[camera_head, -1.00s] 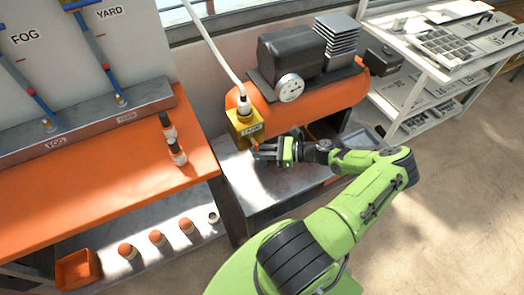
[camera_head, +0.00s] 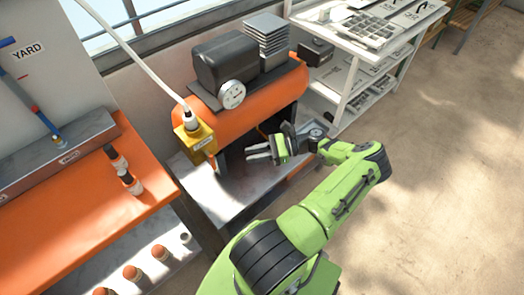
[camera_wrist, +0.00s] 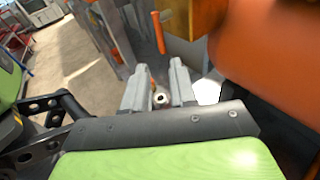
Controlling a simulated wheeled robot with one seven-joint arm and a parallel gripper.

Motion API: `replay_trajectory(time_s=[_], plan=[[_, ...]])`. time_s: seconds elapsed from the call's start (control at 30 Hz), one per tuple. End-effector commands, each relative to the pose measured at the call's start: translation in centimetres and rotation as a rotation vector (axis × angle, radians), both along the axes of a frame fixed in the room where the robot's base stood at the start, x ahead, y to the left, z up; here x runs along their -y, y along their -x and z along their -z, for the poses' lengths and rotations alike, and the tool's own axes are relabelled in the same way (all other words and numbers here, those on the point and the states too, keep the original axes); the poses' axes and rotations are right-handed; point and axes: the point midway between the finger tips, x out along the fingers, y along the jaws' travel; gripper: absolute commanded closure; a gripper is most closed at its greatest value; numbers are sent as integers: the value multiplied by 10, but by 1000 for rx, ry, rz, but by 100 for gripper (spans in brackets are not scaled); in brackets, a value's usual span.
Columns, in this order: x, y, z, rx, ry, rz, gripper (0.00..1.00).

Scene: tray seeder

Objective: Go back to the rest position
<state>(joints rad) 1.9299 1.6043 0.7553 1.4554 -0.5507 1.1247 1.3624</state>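My gripper (camera_head: 257,152) shows in the head view in front of the orange air tank (camera_head: 279,98), to the right of a yellow box (camera_head: 199,140) and apart from it. In the wrist view my gripper (camera_wrist: 160,82) has its two grey fingers apart, with nothing held between them. A small round light thing with a dark centre (camera_wrist: 160,98) shows in the gap; I cannot tell what it is. An orange lever (camera_wrist: 158,32) hangs beyond the fingertips. My green arm is partly stretched out over the grey shelf (camera_head: 250,185).
A white hose (camera_head: 130,50) runs down to the yellow box. An orange bench (camera_head: 75,225) with small bottles (camera_head: 130,182) is at left. A white rack with trays (camera_head: 375,28) stands at the back right. The floor (camera_head: 440,180) at right is clear.

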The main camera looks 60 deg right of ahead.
Motion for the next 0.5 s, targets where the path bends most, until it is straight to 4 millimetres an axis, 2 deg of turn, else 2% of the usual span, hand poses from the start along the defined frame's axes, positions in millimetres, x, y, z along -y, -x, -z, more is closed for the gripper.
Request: replay_trajectory(time_s=[0.1, 0.2, 0.5], plan=[[14, 16, -3, 1, 1, 3, 74], [19, 23, -5, 1, -1, 0, 74], [20, 25, -5, -1, -1, -1, 74]])
